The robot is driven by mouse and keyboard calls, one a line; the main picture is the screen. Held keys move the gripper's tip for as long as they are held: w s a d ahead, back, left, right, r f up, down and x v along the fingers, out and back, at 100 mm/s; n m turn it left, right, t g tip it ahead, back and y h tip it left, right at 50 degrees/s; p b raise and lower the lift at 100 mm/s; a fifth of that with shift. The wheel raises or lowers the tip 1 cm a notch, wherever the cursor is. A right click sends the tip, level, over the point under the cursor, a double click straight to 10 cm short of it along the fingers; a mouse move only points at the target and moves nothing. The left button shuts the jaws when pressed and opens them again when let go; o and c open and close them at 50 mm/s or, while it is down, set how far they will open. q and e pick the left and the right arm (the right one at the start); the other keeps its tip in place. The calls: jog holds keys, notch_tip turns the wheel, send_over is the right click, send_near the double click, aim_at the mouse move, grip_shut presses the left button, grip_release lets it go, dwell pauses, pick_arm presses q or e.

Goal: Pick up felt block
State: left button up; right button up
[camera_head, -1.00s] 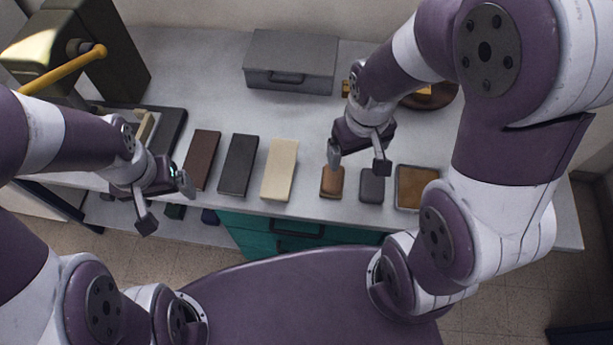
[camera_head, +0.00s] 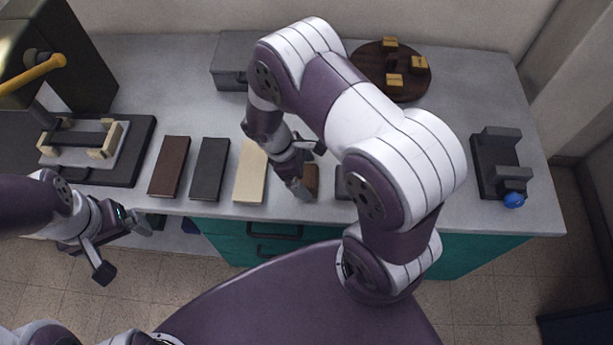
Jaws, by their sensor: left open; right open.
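A small brown block (camera_head: 312,180) lies near the front edge of the counter. A small dark grey block (camera_head: 342,187) is to its right, mostly hidden by my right arm. I cannot tell from the picture which of the two is felt. My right gripper (camera_head: 311,171) is open, its fingers close around the brown block, one at its front left and one behind; contact cannot be made out. My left gripper (camera_head: 122,248) is open and empty, in front of the counter at the left.
Brown (camera_head: 170,166), black (camera_head: 209,168) and cream (camera_head: 251,172) flat pieces lie left of the blocks. A grey case (camera_head: 228,70) and a round wooden tray (camera_head: 377,92) stand behind. A dark fixture with a blue knob (camera_head: 513,199) is at the right. My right arm hides the middle.

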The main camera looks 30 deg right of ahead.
jog(key=shift+x, duration=0.85)
jog(key=c, duration=0.8)
jog(key=shift+r, duration=0.1)
